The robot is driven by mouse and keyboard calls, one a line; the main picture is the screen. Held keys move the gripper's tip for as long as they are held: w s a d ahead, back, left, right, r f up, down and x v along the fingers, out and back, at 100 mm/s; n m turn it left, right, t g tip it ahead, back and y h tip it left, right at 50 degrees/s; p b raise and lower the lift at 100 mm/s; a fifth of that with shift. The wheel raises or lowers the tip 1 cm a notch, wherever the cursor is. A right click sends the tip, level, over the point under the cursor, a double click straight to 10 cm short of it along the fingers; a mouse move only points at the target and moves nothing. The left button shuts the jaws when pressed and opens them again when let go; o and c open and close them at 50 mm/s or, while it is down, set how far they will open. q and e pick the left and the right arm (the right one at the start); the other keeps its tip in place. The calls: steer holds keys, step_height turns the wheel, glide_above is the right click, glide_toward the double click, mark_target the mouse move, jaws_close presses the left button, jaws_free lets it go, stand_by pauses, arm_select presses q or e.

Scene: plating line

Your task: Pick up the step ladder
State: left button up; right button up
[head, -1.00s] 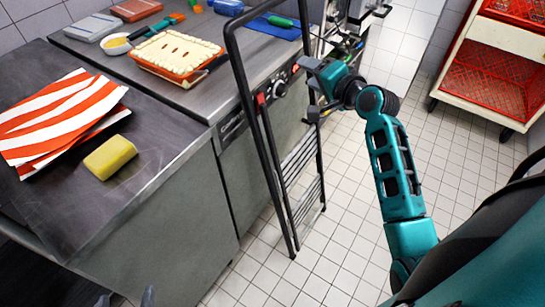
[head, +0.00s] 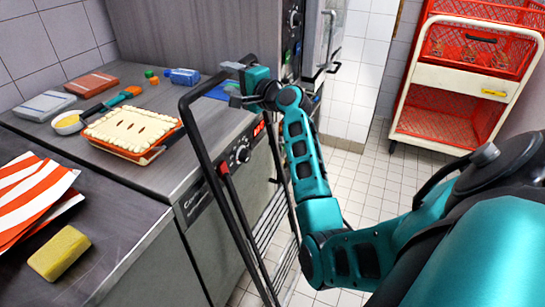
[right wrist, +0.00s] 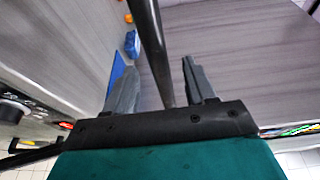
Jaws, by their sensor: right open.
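The step ladder (head: 206,160) is a black tubular frame standing upright and slightly tilted in front of the steel counter. Its rungs show low down, partly behind my right arm. My right gripper (head: 236,84) is at the right end of the ladder's top bar, with its jaws open. In the right wrist view, the ladder's black tube (right wrist: 148,30) runs between the two spread fingers (right wrist: 155,66); a gap shows on the right side. My left gripper is out of view.
The counter (head: 150,185) beside the ladder holds a pie (head: 130,130), a yellow sponge (head: 58,253) and striped cloths (head: 30,195). A cart with red crates (head: 435,127) stands at the back right. Tiled floor (head: 365,175) is clear between them.

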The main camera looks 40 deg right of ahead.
mark_target(224, 74)
steer(key=shift+w+a+f, duration=0.1)
steer(key=shift+w+a, duration=0.1)
steer(key=shift+w, duration=1.15)
steer(key=shift+w+a+f, duration=0.1)
steer(key=shift+w+a, duration=0.1)
steer(key=shift+w, duration=1.1)
jaws_close()
steer(key=shift+d+r, duration=0.1)
steer(key=shift+r, duration=0.4)
